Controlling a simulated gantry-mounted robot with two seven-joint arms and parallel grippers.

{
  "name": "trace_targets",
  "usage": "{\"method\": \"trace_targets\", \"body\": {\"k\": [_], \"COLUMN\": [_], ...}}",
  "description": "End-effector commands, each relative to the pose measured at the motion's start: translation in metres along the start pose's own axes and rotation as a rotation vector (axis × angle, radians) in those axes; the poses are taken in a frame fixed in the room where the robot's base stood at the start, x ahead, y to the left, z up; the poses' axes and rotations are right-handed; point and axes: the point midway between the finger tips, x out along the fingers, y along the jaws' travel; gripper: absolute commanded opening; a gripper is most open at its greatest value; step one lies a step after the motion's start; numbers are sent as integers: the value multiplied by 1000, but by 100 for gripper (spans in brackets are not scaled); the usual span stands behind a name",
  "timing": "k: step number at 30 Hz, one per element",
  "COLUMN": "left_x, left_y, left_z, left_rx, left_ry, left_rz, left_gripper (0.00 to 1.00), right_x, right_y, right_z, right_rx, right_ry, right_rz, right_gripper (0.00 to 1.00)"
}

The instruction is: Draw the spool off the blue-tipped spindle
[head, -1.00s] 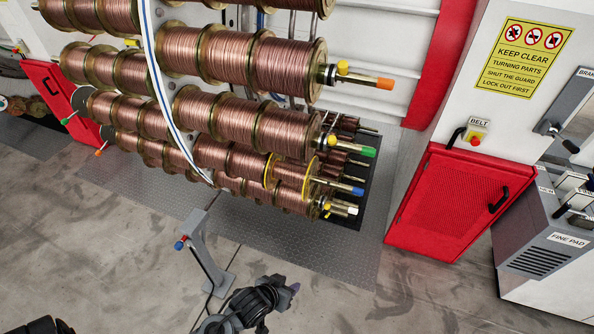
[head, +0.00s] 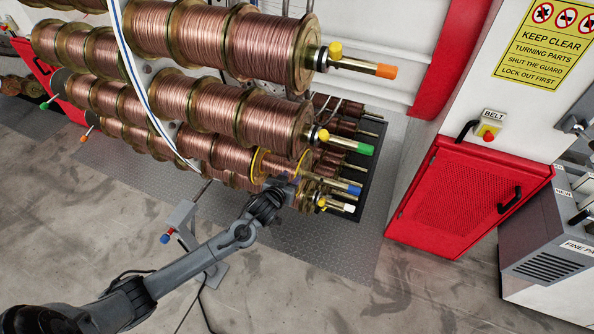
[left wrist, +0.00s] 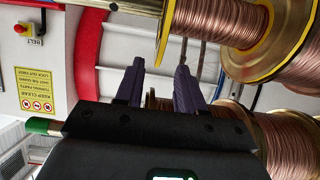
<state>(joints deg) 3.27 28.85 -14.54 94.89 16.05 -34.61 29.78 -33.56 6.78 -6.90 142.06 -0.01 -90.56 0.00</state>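The blue-tipped spindle (head: 345,187) sticks out toward the right in the head view. A copper-wound spool with yellow-rimmed flanges (head: 282,163) sits on it, partly hidden by my left arm. In the left wrist view, a yellow-rimmed copper spool (left wrist: 215,22) fills the upper right. A bare metal spindle (left wrist: 138,6) runs along the top there; its tip is out of frame. My left gripper (head: 291,188) is just in front of the spool. In the left wrist view its fingers (left wrist: 160,78) are apart with nothing between them. My right gripper is not in view.
Orange-tipped (head: 385,71), green-tipped (head: 364,149) and white-tipped (head: 348,208) spindles carry more spools close above and below. A grey stand (head: 181,218) is on the floor left of my arm. A red cabinet (head: 450,200) stands right, with free space before the tips.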

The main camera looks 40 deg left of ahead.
Motion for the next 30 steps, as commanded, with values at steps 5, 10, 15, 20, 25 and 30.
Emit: {"method": "trace_targets", "body": {"k": [5, 10, 15, 20, 25, 30], "left_x": [28, 51, 68, 77, 80, 80], "left_y": [0, 0, 1, 1, 1, 1], "left_z": [-1, -1, 0, 1, 1, 1], "left_rx": [-1, 0, -1, 0, 0, 0], "left_ry": [-1, 0, -1, -1, -2, -2], "left_rz": [-1, -1, 0, 1, 0, 1], "left_gripper": [38, 38, 38, 38, 38, 38], "right_x": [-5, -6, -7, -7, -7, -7], "right_y": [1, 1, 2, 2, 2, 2], "right_z": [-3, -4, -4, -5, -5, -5], "right_rx": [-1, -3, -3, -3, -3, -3], "right_ry": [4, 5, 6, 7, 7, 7], "right_rz": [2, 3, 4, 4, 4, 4], "right_gripper": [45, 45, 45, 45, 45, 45]}}
